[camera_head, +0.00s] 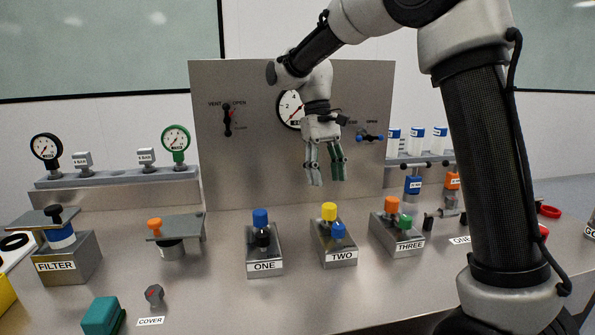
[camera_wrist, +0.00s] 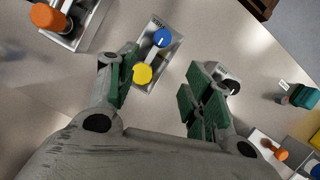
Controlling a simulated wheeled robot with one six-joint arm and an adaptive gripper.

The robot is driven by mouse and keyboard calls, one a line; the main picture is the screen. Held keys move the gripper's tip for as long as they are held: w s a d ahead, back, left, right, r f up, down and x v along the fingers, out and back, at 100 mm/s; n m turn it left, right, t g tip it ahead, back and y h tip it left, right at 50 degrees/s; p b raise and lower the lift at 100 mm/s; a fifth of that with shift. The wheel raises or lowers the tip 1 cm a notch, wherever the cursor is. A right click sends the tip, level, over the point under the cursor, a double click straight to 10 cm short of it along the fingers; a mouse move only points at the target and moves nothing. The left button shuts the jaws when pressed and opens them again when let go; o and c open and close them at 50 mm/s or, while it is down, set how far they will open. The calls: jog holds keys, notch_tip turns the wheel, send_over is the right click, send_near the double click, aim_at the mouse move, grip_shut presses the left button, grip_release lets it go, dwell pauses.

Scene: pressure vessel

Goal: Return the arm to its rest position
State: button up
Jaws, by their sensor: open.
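My gripper (camera_head: 326,176) hangs from my bent arm, fingers pointing down, above the back part of the steel bench, in front of the upright panel (camera_head: 245,160). Its two green-padded fingers are apart with nothing between them. In the wrist view my gripper (camera_wrist: 165,90) also shows open. Block TWO (camera_head: 340,258), with a yellow knob (camera_head: 329,211) and a blue knob (camera_head: 338,231), stands below and in front of the fingers. My arm hides part of the panel's gauge (camera_head: 289,108).
Block ONE (camera_head: 264,266) and block THREE (camera_head: 397,243) flank block TWO. The FILTER block (camera_head: 68,262), an orange-knobbed fixture (camera_head: 170,240) and a green block (camera_head: 102,316) are at left. A rail with gauges (camera_head: 115,178) stands behind them. White bottles (camera_head: 416,137) stand back right.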

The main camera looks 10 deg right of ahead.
jog(key=s+d+m+t, duration=0.1)
jog(key=s+d+t, duration=0.3)
jog(key=s+d, duration=0.4)
jog(key=s+d+r+m+t+y, duration=0.1)
jog(key=s+d+t, duration=0.3)
jog(key=s+d, duration=0.4)
jog(key=shift+s+d+r+m, duration=0.2)
jog(key=shift+s+m, duration=0.5)
jog(key=shift+s, duration=3)
